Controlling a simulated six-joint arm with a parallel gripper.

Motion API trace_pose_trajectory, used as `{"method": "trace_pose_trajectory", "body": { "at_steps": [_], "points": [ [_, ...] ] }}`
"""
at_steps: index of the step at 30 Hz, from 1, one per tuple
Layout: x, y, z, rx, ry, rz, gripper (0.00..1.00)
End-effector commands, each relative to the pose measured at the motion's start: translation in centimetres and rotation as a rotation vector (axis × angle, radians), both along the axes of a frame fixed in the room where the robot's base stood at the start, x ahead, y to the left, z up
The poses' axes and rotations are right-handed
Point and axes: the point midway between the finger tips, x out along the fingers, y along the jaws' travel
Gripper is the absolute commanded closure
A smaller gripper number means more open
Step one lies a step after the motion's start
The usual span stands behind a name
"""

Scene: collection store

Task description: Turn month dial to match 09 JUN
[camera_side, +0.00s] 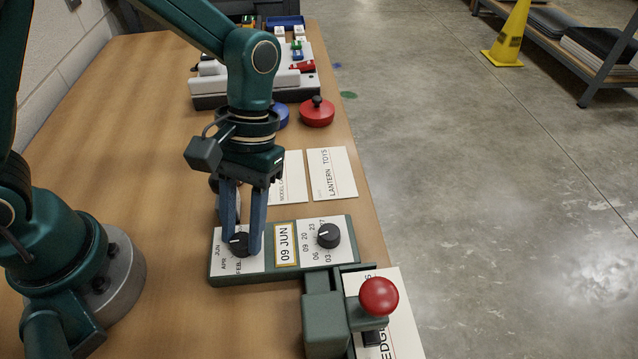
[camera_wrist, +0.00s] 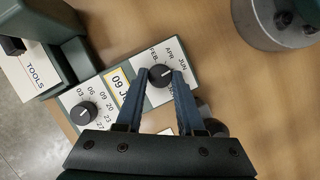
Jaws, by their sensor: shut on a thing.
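The date device (camera_side: 286,268) is a green base on the table with a card reading 09 JUN (camera_side: 284,244) in its middle. My gripper (camera_side: 240,240) points down and is shut on the black month dial (camera_wrist: 160,76), one finger on each side. The month labels FEB, APR and JUN show around that dial in the wrist view. Its white pointer line is small, and I cannot tell which label it meets. The black day dial (camera_side: 328,236) stands free to the right, with numbers around it; it also shows in the wrist view (camera_wrist: 82,114).
A green press with a red knob (camera_side: 379,295) stands at the front right, over a label card. Two label cards (camera_side: 332,174) lie behind the device. A red lidded pot (camera_side: 317,112) and a white rack (camera_side: 210,85) are farther back.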

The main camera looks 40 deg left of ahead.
Motion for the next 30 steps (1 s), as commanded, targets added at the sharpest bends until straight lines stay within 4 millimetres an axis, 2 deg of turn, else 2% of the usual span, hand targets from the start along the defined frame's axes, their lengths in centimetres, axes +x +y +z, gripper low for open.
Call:
{"method": "trace_pose_trajectory", "body": {
  "at_steps": [17, 18, 19, 20, 30],
  "points": [
    [-0.03, -0.06, -0.02, 0.000, 0.001, -0.037, 1.00],
    [-0.03, -0.06, -0.02, 0.000, 0.001, -0.037, 0.51],
    [-0.03, -0.06, -0.02, 0.000, 0.001, -0.037, 0.40],
    [-0.03, -0.06, -0.02, 0.000, 0.001, -0.037, 0.33],
    [0.12, -0.03, 0.17, -0.001, -0.001, -0.036, 0.33]
  ]
}}
